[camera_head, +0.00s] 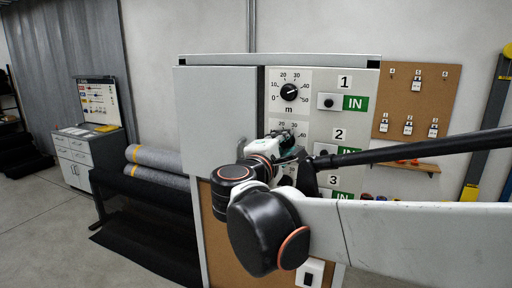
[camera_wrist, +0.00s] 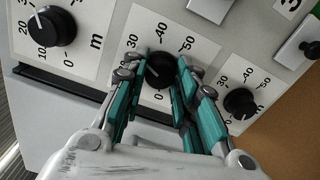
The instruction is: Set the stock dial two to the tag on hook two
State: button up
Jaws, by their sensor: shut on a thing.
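Stock dial two (camera_wrist: 159,72) is a black knob on a white scale plate, the middle of three dials in the wrist view. My gripper (camera_wrist: 160,80) has its green-padded fingers on both sides of this knob, shut on it. The pointer is partly covered, so its setting cannot be read. In the head view my gripper (camera_head: 288,142) covers most of dial two. White tags (camera_head: 408,128) hang in the lower row of a cork board (camera_head: 398,83). The hook numbers and tag writing are too small to read surely.
Dial one (camera_head: 289,92) sits above on the grey panel, and dial three (camera_wrist: 240,103) is close on the other side. A grey cabinet door (camera_head: 218,120) stands left of the dials. IN plates (camera_head: 355,103) line the right. A black bar (camera_head: 420,147) crosses the right side.

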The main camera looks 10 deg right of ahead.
jog(key=n, duration=0.4)
jog(key=shift+n+b, duration=0.3)
jog(key=shift+b, duration=0.05)
jog(key=n, duration=0.4)
jog(key=shift+b, duration=0.3)
jog(key=o, duration=1.1)
jog(key=shift+a, duration=0.1)
jog(key=v, duration=1.2)
